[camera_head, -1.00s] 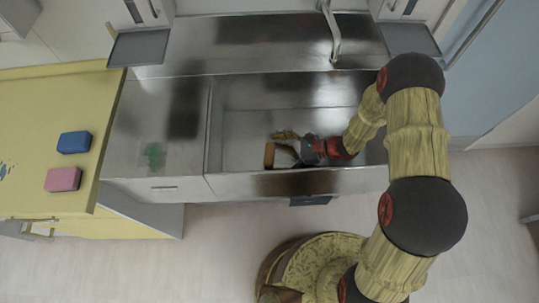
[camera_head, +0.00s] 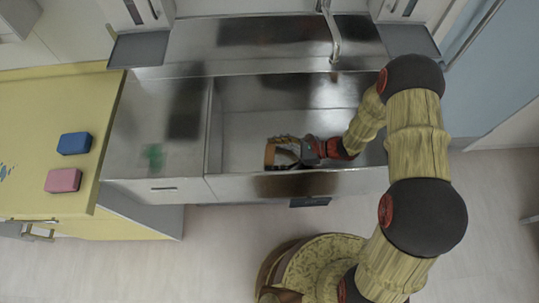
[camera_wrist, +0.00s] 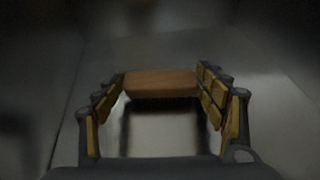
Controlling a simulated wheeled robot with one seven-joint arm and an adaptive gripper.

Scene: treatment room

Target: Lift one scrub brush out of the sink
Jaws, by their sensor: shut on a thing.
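A brown scrub brush (camera_head: 270,155) is in the right basin of the steel sink (camera_head: 235,130), close to its front wall. In the wrist view its wooden block (camera_wrist: 160,82) lies crosswise between the fingertips, with a dark area below it. My gripper (camera_head: 284,152) reaches in from the right and is shut on the brush, a finger at each end of the block. I cannot tell whether the brush touches the basin floor.
A faucet (camera_head: 332,35) stands behind the basin at the right. A blue sponge (camera_head: 74,143) and a pink sponge (camera_head: 63,180) lie on the yellow counter (camera_head: 35,110) at the left. The drainboard has a green patch (camera_head: 154,156) and free room.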

